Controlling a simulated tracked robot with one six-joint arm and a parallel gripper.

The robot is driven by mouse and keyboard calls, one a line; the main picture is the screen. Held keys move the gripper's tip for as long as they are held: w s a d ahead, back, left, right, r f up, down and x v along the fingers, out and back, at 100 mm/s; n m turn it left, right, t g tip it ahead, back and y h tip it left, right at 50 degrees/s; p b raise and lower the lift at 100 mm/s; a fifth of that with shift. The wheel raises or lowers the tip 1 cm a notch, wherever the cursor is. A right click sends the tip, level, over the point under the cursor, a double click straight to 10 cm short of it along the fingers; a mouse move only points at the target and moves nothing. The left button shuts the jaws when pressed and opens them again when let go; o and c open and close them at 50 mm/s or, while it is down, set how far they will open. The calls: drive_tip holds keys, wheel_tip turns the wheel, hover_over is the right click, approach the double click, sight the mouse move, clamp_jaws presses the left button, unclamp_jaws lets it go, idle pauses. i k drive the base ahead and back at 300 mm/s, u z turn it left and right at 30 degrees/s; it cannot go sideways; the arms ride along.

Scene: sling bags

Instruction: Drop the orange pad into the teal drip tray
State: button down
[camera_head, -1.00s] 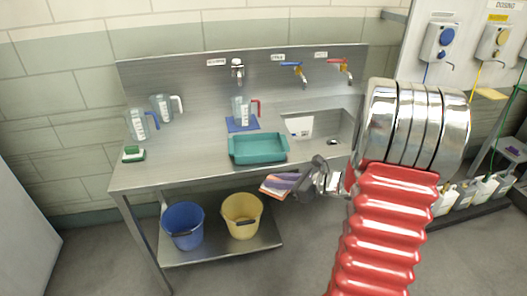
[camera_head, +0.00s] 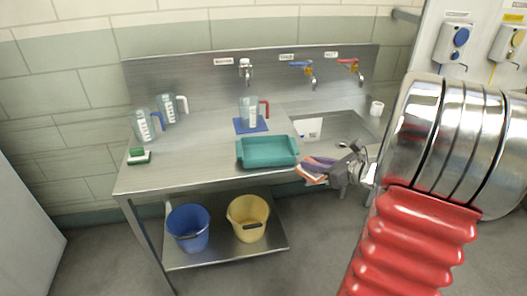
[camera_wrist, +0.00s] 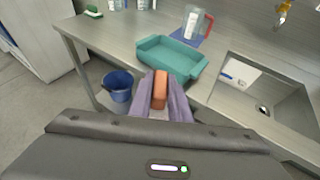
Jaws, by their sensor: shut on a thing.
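The teal drip tray (camera_head: 267,153) sits on the steel counter near its front edge, left of the sink. It also shows in the wrist view (camera_wrist: 170,57), and I see nothing in it. My gripper (camera_head: 319,168) is just right of the tray in the head view, in front of the counter edge. The orange pad (camera_wrist: 160,90) is between its two purple-grey fingers, and the gripper is shut on it. The fingers hide the pad's sides.
A jug with a red handle (camera_head: 250,112) stands on a blue mat (camera_head: 240,127) behind the tray. The sink (camera_head: 330,132) lies right. Blue (camera_head: 188,230) and yellow (camera_head: 248,218) buckets stand on the lower shelf.

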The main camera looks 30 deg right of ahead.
sight(271, 154)
drive_tip(key=i, duration=0.85)
drive_tip(key=z, duration=0.05)
